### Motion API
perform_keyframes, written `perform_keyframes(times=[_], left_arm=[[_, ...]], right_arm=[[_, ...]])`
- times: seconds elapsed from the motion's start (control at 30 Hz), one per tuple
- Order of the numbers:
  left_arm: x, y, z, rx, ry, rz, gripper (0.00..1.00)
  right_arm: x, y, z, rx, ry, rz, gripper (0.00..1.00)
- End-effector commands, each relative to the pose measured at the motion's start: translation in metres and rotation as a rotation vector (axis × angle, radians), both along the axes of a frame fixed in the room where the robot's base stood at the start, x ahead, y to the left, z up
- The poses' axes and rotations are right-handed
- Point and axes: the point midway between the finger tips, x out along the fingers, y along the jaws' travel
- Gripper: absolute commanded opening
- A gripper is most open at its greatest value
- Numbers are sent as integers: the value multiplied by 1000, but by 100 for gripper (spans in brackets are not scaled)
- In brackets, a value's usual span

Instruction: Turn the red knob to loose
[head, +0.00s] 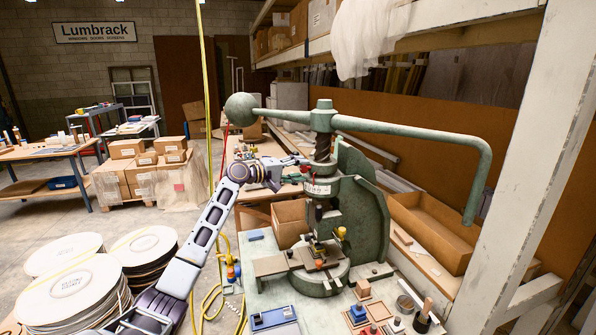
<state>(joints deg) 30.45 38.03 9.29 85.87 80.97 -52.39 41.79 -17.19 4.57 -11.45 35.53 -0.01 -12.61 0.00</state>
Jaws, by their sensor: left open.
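The green fly press (362,205) stands on the bench, with its long curved handle and ball weight on top. A small red-orange knob (319,264) shows low on the press, by the bed under the ram. It is too small to read its setting. A yellow knob (341,232) sits just above and to its right. My left gripper (292,166) is open beside the upper press body, left of the screw and well above the red-orange knob. It appears empty; its fingertips are small and hard to make out. My right gripper is not in view.
Small blocks and a dark-handled tool (424,312) crowd the bench right of the press. A blue tray (273,318) lies at its front. A cardboard box (289,222) stands behind the bed. The ball weight (240,109) hangs out to the left above my arm.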

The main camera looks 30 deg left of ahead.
Motion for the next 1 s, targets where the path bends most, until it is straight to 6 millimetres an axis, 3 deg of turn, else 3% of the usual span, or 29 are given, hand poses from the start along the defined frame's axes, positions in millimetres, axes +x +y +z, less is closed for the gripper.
perform_keyframes(times=[0.47, 1.0], left_arm=[[-11, 5, 1, 0, 0, 0, 49], [-58, 27, 6, 0, 1, -1, 49]], right_arm=[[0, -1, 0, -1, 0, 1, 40], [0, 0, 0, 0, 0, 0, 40]])
